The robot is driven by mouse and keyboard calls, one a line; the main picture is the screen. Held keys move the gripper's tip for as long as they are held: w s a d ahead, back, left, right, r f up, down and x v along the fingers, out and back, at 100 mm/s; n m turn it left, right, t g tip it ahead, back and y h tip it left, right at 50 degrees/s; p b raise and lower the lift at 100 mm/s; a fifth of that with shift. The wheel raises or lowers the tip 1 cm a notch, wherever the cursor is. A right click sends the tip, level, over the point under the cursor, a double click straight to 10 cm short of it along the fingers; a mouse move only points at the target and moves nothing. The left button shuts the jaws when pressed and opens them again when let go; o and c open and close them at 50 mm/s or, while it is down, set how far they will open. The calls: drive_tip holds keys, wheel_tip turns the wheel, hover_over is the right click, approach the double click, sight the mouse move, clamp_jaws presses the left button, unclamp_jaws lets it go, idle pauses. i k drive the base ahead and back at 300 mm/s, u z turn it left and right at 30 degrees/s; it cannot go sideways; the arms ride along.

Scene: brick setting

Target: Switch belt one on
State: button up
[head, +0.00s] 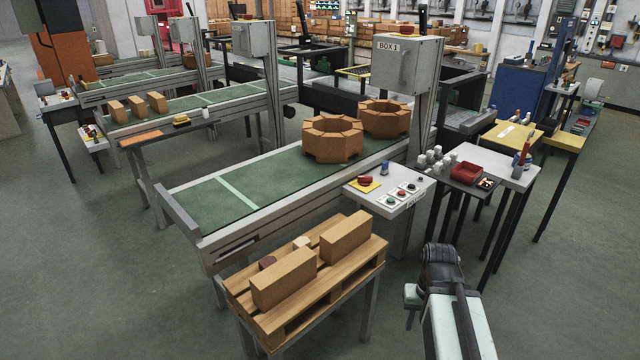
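The nearest belt (262,203), green with a pale cross stripe, runs from the lower left to the cabinet marked BOX 1 (408,64). Two brown octagonal rings of blocks, a near one (333,138) and a far one (386,118), stand on it. A white control panel (378,207) sticks out at its right side. It carries a red mushroom button (365,180) on a yellow plate, a green button (391,201), a red button (402,194) and another green button (412,187). Labels are too small to read. My gripper (411,307) is low at the right, apart from the panel; its fingers are not clear.
A wooden pallet table (330,282) with two brown blocks stands in front of the belt. More belts lie at the back left. Floor is free at the lower right.

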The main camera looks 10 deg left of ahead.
sight(363, 181)
drive_tip(key=u, duration=0.35)
drive_tip(key=i, duration=1)
drive_tip(key=z, duration=0.1)
